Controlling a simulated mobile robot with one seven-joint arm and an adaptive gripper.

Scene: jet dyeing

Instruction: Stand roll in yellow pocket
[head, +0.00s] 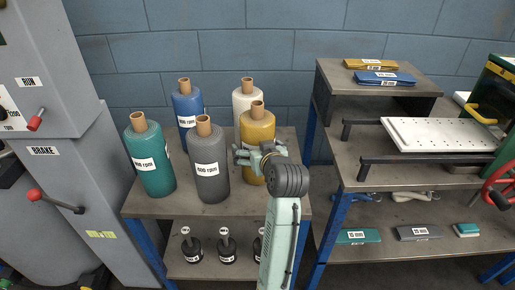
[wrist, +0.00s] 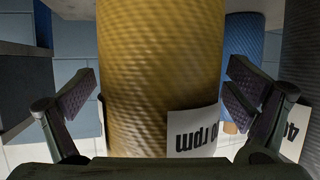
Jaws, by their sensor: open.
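A yellow roll (head: 257,129) with a brown core stands upright on the left table, at the right of a group of rolls. My gripper (head: 252,158) is at its front, lower half. In the wrist view the yellow roll (wrist: 160,75) fills the middle, between the two open fingers of my gripper (wrist: 160,100). A gap shows on each side of it. Its white rpm label shows at the lower right, upside down. I cannot make out a yellow pocket for certain.
Close by stand grey (head: 208,168), green (head: 150,160), blue (head: 187,108) and white (head: 243,98) rolls. Black weights (head: 227,250) sit on the lower shelf. At right is a bench with dark rails (head: 425,168), a perforated white plate (head: 440,134), and yellow (head: 370,65) and blue (head: 385,79) flat pieces above.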

